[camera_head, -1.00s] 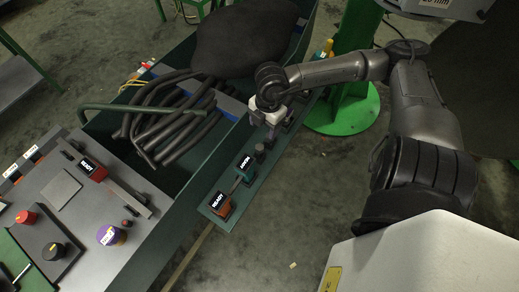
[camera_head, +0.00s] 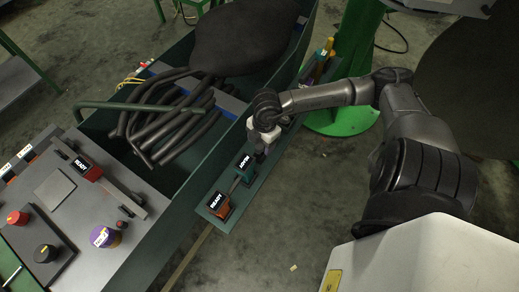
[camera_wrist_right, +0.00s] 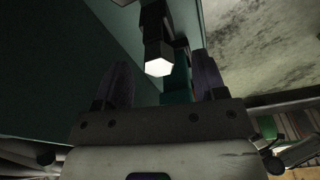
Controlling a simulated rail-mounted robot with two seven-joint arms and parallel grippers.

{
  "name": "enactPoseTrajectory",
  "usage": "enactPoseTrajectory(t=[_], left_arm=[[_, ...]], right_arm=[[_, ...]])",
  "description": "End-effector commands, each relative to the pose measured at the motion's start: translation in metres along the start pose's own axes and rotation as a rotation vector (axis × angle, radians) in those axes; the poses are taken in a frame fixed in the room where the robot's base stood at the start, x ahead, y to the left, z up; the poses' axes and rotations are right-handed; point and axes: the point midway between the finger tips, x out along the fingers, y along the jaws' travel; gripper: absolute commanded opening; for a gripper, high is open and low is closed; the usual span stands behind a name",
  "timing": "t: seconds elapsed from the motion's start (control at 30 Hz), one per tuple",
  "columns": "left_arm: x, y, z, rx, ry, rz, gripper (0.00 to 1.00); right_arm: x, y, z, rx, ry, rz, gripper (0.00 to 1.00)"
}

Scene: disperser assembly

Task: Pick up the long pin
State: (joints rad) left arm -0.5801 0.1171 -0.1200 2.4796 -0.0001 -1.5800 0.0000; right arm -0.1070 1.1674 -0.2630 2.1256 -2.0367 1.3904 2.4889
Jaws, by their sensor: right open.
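My right gripper (camera_head: 261,152) is low over the narrow green side ledge, beyond the teal block (camera_head: 246,168). In the right wrist view the fingers of my right gripper (camera_wrist_right: 161,66) are apart. A dark upright part with a bright, light-coloured end (camera_wrist_right: 159,67) shows between them, apart from both fingers. I cannot tell for sure whether this is the long pin. In the head view my gripper hides that spot on the ledge. The teal block also shows behind the dark part in the wrist view (camera_wrist_right: 177,85). My left gripper is not in view.
An orange-red block (camera_head: 218,205) with a dark label stands at the ledge's near end. A green trough (camera_head: 185,185) with dark hoses (camera_head: 170,125) lies left of the ledge. Yellow-topped items (camera_head: 327,48) stand farther along. A control panel (camera_head: 85,225) fills the lower left.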

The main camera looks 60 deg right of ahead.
Motion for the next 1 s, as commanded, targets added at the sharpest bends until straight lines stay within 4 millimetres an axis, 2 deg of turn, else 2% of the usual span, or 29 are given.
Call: enactPoseTrajectory(t=[0.3, 0.57, 1.0], left_arm=[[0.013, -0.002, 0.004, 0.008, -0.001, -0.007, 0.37], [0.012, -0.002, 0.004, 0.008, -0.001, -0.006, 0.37], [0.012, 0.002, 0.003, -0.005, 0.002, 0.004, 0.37]], right_arm=[[0.041, 0.002, -0.001, 0.001, 0.002, -0.001, 0.64], [0.044, 0.002, -0.001, -0.001, 0.000, 0.000, 0.64], [0.044, 0.002, -0.001, -0.001, 0.000, 0.000, 0.23]])
